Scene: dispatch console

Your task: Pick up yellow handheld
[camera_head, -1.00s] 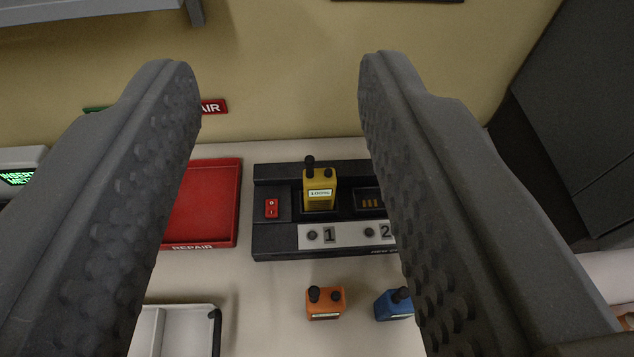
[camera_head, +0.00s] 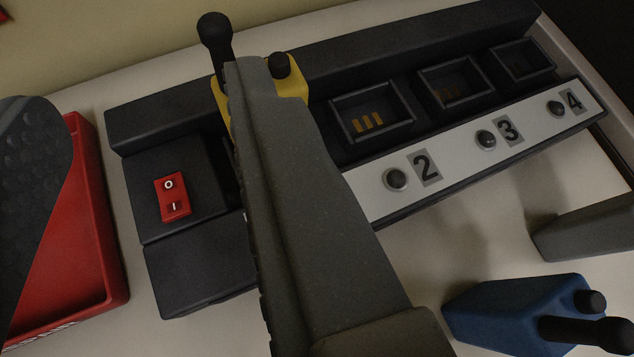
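The yellow handheld (camera_head: 293,77) stands upright in the first slot of the black charger (camera_head: 190,112). Its black antenna (camera_head: 217,45) and a black knob show above it, but my right finger covers most of its body. My gripper (camera_head: 145,95) is open and empty. Its left finger is at the left edge over the red tray, and its right finger crosses the middle of the view in front of the handheld. I cannot tell whether that finger touches the handheld.
A red rocker switch (camera_head: 174,197) is on the charger's left. Slots 2 to 4 look empty. A blue handheld (camera_head: 515,310) lies at lower right, with a grey object (camera_head: 590,232) above it. A red tray (camera_head: 95,240) is left of the charger.

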